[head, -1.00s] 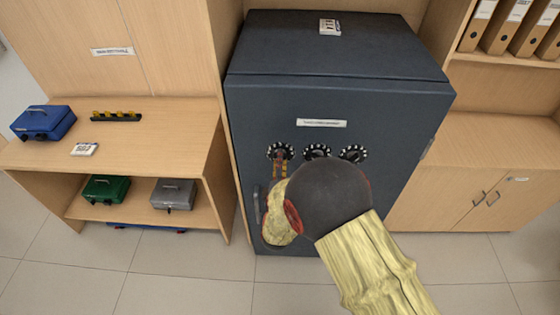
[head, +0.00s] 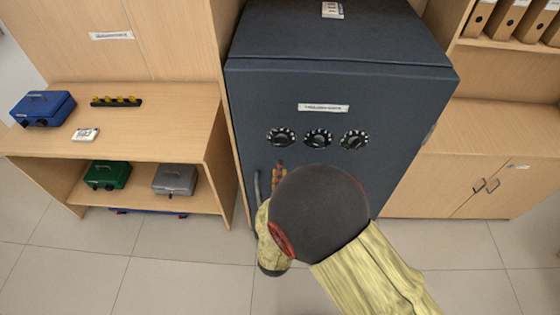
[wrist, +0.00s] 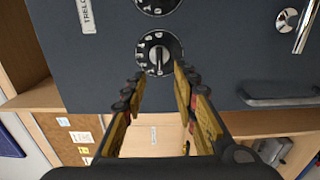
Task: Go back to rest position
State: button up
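My gripper (wrist: 161,80) is open in the wrist view, with nothing held between its dark-tipped yellow fingers. In the head view my gripper (head: 279,167) is small and partly hidden behind my own arm. It is just below the leftmost of the three dials on the dark blue safe (head: 340,88). In the head view this left dial (head: 281,137) is in full view and a gap shows between it and the fingertips. In the wrist view a dial (wrist: 160,53) with a pointer and white markings is ahead of the fingertips, apart from them.
The middle dial (head: 318,139) and right dial (head: 354,139) are beside it. A handle (wrist: 281,101) sticks out from the safe door close to my gripper. A wooden shelf unit (head: 150,120) with cash boxes stands left. A cabinet (head: 480,150) stands right. Floor in front is clear.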

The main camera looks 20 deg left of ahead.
jog(key=shift+s+d, duration=0.1)
jog(key=shift+s, duration=0.4)
